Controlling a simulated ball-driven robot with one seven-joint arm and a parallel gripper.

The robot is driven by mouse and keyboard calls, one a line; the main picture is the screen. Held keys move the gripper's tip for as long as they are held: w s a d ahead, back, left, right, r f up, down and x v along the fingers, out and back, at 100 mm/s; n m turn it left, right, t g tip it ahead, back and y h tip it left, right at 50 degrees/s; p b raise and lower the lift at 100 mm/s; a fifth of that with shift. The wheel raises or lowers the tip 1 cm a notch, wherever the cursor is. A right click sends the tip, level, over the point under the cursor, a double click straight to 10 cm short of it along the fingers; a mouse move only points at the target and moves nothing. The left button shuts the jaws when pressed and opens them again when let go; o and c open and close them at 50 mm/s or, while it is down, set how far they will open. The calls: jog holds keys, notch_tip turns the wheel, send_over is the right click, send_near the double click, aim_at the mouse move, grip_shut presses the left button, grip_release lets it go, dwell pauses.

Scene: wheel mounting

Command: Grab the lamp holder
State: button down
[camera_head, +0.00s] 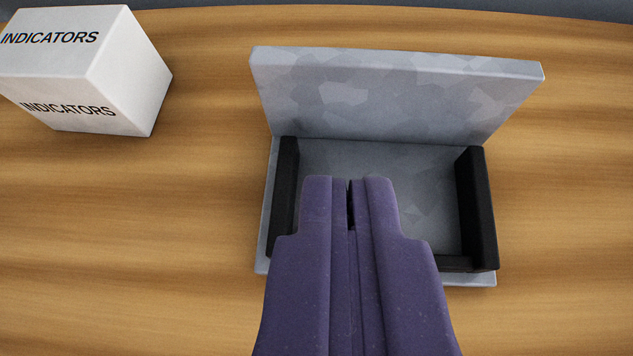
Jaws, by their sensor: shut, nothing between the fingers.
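A grey mottled metal fixture (385,92) with an upright back plate and a flat base stands on the wooden table, right of centre. Black bars (477,205) edge its base at the left, right and front; this may be the lamp holder, but I cannot tell for sure. No lamp shows in it. My purple gripper (349,182) is shut and empty, its fingertips over the middle of the fixture's base. It hides part of the base and of the front bar. I cannot tell whether the fingertips touch the base.
A white box (90,70) marked INDICATORS stands at the upper left, cut off by the picture's left edge. The table's far edge runs along the top.

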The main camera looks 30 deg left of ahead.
aim_at(346, 56)
jog(key=w, duration=0.2)
jog(key=w+a+b, duration=0.1)
jog(key=w, duration=0.1)
jog(key=w+a+b, duration=0.1)
jog(key=w, duration=0.1)
jog(key=shift+w+a+f, duration=0.15)
jog(key=shift+w+a, duration=0.1)
jog(key=shift+w, duration=0.05)
jog(key=shift+w+a+f+b, duration=0.1)
jog(key=shift+w+f+b, duration=0.2)
jog(key=shift+f+b, duration=0.3)
jog(key=shift+s+f, duration=0.1)
jog(key=shift+s, duration=0.05)
